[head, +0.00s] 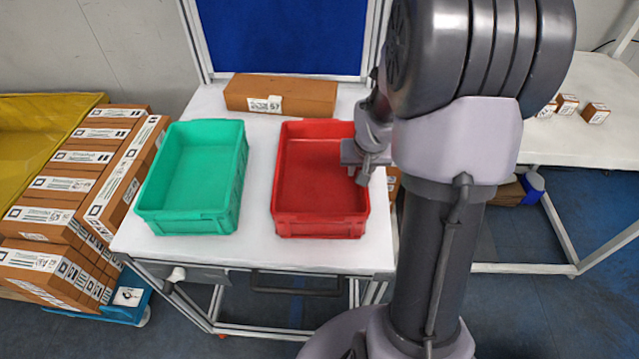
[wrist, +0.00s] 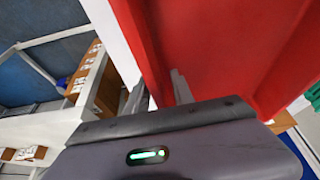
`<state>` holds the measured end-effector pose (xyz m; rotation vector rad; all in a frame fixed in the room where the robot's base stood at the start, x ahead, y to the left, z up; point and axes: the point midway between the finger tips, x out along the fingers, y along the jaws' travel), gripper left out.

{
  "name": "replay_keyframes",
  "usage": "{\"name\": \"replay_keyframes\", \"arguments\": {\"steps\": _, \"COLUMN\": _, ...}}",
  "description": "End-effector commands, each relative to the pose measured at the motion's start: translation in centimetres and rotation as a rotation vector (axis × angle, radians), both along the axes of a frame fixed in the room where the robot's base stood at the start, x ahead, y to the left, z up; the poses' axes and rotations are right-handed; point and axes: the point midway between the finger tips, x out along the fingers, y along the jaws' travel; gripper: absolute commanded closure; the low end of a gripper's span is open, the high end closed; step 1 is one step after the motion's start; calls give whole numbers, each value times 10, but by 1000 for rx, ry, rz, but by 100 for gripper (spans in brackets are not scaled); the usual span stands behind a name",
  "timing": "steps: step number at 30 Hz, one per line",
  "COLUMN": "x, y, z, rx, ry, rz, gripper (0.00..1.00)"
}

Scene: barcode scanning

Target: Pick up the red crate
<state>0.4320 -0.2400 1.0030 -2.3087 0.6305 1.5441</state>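The red crate (head: 318,228) sits empty on the white table, to the right of the green crate, and looks level. My gripper (head: 362,168) is at its right wall, near the middle of that side. In the wrist view, one finger is outside the red crate (wrist: 245,45) and the other inside, with the wall between them. The fingers (wrist: 160,95) are close together and look shut on the wall. My arm hides part of the crate's right side in the head view.
The green crate (head: 193,225) stands close on the left, with a narrow gap. A cardboard box (head: 300,92) lies behind the crates. Stacked boxes (head: 75,200) stand left of the white table (head: 255,250). Another white table (head: 575,135) with small boxes is at the right.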

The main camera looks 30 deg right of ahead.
Motion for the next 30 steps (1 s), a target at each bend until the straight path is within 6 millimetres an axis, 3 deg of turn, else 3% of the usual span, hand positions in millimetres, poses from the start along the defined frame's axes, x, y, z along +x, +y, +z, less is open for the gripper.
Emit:
{"name": "replay_keyframes", "arguments": {"steps": 5, "x": 0, "y": 0, "z": 1, "rx": 0, "ry": 0, "rz": 0, "gripper": 71}}
{"name": "replay_keyframes", "arguments": {"steps": 9, "x": 0, "y": 0, "z": 1, "rx": 0, "ry": 0, "rz": 0, "gripper": 98}}
{"name": "replay_keyframes", "arguments": {"steps": 10, "x": 0, "y": 0, "z": 1, "rx": 0, "ry": 0, "rz": 0, "gripper": 100}}
{"name": "replay_keyframes", "arguments": {"steps": 30, "x": 0, "y": 0, "z": 1, "rx": 0, "ry": 0, "rz": 0, "gripper": 100}}
